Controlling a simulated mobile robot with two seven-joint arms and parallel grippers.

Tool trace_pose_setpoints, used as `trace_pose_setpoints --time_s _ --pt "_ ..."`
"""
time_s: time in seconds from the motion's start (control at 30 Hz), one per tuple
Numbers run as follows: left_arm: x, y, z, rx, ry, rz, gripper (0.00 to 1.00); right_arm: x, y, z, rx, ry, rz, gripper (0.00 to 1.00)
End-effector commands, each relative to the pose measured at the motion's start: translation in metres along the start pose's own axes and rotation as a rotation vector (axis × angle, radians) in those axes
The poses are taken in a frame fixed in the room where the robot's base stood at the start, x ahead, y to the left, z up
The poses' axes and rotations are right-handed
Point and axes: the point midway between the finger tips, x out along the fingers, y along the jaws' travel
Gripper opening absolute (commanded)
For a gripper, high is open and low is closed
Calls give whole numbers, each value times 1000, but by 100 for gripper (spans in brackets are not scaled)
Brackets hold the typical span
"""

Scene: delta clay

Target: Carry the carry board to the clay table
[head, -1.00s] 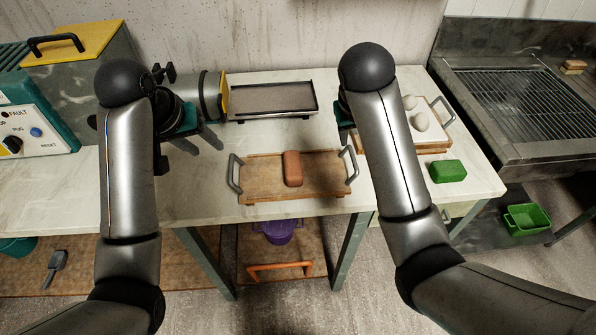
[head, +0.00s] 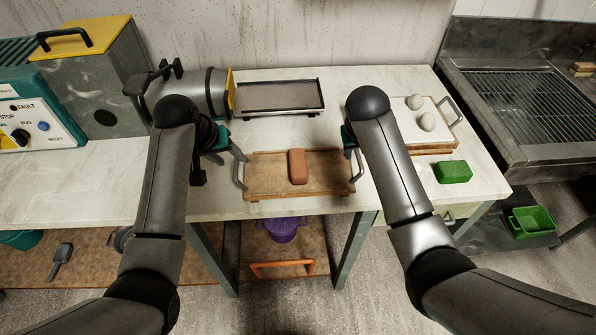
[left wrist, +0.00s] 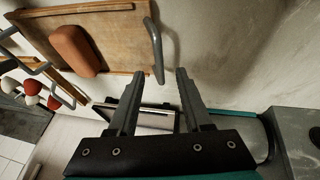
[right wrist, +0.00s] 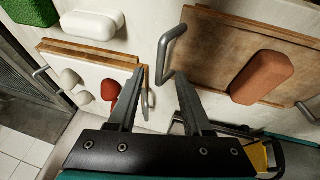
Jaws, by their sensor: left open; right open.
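The carry board (head: 270,180) is a wooden board with a grey metal handle at each end, lying on the pale worktop (head: 400,205). A terracotta clay block (head: 298,167) lies on it. My left gripper (head: 238,155) is open at the left handle (head: 239,172); in the left wrist view this handle (left wrist: 155,48) is just beyond the fingertips (left wrist: 160,72). My right gripper (head: 355,150) is open at the right handle, partly hidden by my arm; in the right wrist view that handle (right wrist: 164,55) is by the fingertips (right wrist: 158,74). Neither gripper holds anything.
A shallow dark-rimmed tray (head: 280,97) stands behind the board. A second handled board (head: 438,136) with balls and a green block (head: 453,172) are at right. A machine with a barrel (head: 190,92) stands at back left. A metal sink unit (head: 530,100) adjoins at far right.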

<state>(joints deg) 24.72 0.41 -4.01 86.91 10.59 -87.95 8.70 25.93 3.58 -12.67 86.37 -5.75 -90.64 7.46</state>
Motion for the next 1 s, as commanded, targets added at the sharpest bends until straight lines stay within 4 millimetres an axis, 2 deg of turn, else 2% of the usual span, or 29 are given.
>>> trace_pose_setpoints --time_s 0.2,0.4,0.87,1.0 --pt "29 1 0 0 -2 1 50 29 0 1 0 -3 1 50" --pt "45 1 0 0 0 1 50 45 0 0 0 -1 0 50" --pt "52 0 0 0 1 0 50 52 0 0 0 1 0 50" --pt "52 0 0 0 1 1 36 52 0 0 0 0 0 36"
